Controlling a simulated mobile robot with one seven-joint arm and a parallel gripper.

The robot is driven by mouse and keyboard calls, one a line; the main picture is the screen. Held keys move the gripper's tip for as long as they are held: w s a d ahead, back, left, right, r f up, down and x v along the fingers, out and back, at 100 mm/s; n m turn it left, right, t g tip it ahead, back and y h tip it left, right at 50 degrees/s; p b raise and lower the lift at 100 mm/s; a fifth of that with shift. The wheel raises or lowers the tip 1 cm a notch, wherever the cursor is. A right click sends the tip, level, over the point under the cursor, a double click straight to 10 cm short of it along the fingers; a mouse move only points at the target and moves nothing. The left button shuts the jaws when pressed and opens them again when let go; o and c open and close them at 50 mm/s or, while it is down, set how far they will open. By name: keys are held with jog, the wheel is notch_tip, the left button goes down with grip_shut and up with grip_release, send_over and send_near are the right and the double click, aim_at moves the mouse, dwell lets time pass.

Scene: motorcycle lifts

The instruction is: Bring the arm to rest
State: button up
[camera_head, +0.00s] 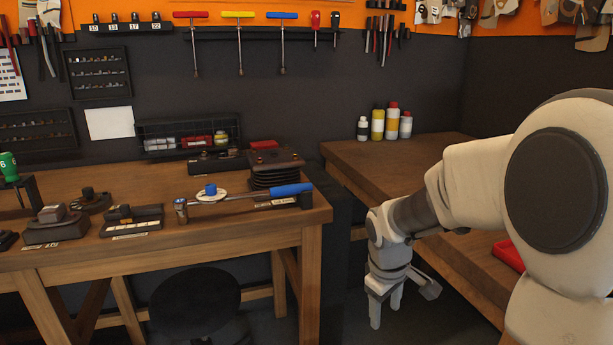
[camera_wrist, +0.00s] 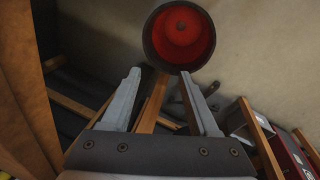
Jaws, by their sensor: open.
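My arm reaches in from the right in the head view, bent at the elbow. My gripper (camera_head: 386,305) points down in the gap between the two wooden benches, to the right of the left bench's corner. In the wrist view my gripper (camera_wrist: 167,98) shows two grey fingers spread apart with nothing between them. The fingers touch nothing that I can see. A round dark object with a red inside (camera_wrist: 180,35) appears beyond the fingertips in the wrist view.
The left workbench (camera_head: 280,232) bears a blue-handled torque wrench (camera_head: 245,195) and several fixtures. A dark round stool (camera_head: 195,300) stands before it. The right bench (camera_head: 385,160) holds several bottles (camera_head: 378,124) and a red tray (camera_head: 509,254) near my arm.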

jog(key=s+a+r+m+t+y, duration=0.15)
jog(key=s+r+m, duration=0.35)
jog(key=s, duration=0.5)
jog(key=s+r+m+t, duration=0.2)
jog(key=s+r, duration=0.6)
jog(key=s, duration=0.2)
notch_tip(320, 180, up, 19)
jog(key=p, duration=1.9)
jog(key=shift+s, duration=0.2)
jog(key=shift+f, duration=0.15)
jog(key=shift+c, duration=0.9)
jog(key=shift+s, duration=0.15)
